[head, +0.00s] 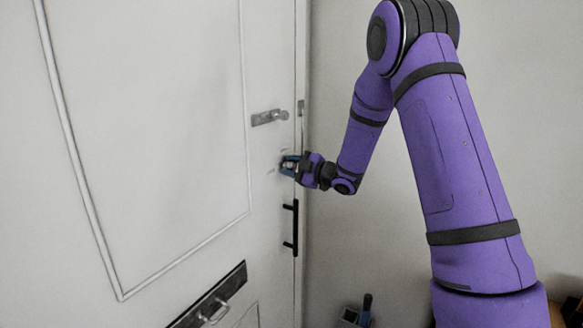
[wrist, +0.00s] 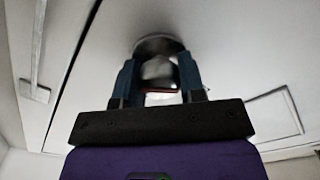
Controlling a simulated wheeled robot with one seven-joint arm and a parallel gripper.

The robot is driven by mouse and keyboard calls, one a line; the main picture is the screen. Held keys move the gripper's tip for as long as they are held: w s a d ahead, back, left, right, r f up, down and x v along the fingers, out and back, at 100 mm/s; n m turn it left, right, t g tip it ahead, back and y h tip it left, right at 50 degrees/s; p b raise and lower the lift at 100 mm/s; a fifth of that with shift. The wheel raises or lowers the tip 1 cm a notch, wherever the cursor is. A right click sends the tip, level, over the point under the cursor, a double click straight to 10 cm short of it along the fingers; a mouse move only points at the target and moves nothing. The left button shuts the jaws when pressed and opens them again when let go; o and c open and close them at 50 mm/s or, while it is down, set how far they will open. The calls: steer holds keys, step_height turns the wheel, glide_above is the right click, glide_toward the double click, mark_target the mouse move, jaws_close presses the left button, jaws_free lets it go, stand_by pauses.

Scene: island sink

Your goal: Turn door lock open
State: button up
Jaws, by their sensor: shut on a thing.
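The white door (head: 180,130) fills the left of the head view and looks shut. My gripper (head: 288,164) is at the door's right edge, above the black handle and below the metal latch. In the wrist view, the two blue fingers of my gripper (wrist: 160,80) are on either side of the round metal door lock (wrist: 158,45) and shut on it. The lock's round plate shows past the fingertips against the door. In the head view the lock is mostly hidden behind my fingers, so its turn angle cannot be told.
A metal latch (head: 269,117) sits on the door above my gripper. A black bar handle (head: 290,228) is below it. A dark mail slot plate (head: 212,298) is low on the door. A small container (head: 352,315) stands on the floor side at the bottom. A bare wall is right of the door.

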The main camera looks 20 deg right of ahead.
steer(key=n, duration=0.5)
steer(key=shift+n, duration=0.3)
steer(key=n, duration=0.4)
steer(key=shift+f+n, duration=0.1)
steer(key=shift+n, duration=0.3)
steer(key=o, duration=0.9)
steer(key=shift+o, duration=0.2)
steer(key=v, duration=1)
steer(key=shift+s+d, duration=0.2)
steer(key=shift+s, duration=0.15)
